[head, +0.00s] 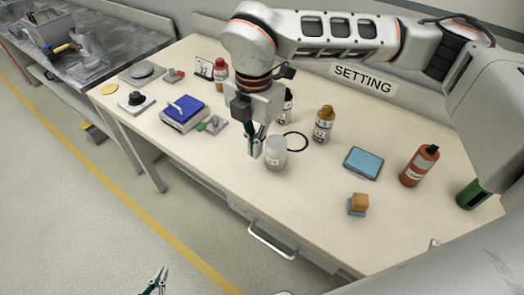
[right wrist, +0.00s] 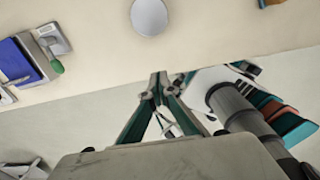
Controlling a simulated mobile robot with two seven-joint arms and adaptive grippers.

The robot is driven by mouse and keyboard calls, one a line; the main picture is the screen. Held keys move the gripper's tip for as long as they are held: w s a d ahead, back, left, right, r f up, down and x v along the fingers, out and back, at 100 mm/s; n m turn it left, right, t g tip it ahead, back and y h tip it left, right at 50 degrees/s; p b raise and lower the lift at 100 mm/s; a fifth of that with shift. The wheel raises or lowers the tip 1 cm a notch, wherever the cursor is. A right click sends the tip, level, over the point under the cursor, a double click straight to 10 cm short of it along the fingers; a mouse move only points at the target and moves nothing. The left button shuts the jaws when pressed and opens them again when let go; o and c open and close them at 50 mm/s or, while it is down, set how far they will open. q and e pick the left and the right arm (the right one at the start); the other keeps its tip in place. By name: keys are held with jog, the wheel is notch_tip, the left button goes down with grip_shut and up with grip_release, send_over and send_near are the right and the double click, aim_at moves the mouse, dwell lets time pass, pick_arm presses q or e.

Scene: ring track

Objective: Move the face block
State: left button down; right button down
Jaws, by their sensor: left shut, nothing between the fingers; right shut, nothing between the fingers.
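An orange-brown block (head: 360,200) stands on a slightly wider blue-grey base (head: 355,211) near the front of the table, toward the right; I take this for the face block. I cannot make out a face on it. My right gripper (head: 254,150) is shut and empty, hanging over the table beside a white cup, well to the left of the block. Its fingers also show in the right wrist view (right wrist: 165,78). My left gripper (head: 158,275) is shut and empty at the bottom edge, over the floor, away from the table; only its fingertips show.
The white cup (head: 274,154) is right by my right gripper. Near it are a dark ring (head: 300,138) and a gold-brown bottle (head: 324,123). A blue-topped tray (head: 363,162) and red-brown bottle (head: 419,166) stand behind the block. A blue-topped device (head: 184,110) is at left.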

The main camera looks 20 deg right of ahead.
notch_tip(320, 180, down, 9)
jog(key=shift+d+f, duration=0.1)
jog(key=shift+d, duration=0.05)
jog(key=shift+w+d+f+p, duration=0.25)
jog(key=shift+w+d+p, duration=0.1)
jog(key=shift+w+d, duration=0.95)
jog(key=shift+d, duration=0.35)
jog(key=w+d, duration=0.2)
jog(key=d, duration=0.1)
jog(key=w+d, duration=0.2)
jog(key=d, duration=0.1)
jog(key=w+d, duration=0.2)
jog(key=shift+w+d, duration=0.25)
jog(key=shift+d, duration=0.15)
jog(key=shift+a, duration=0.1)
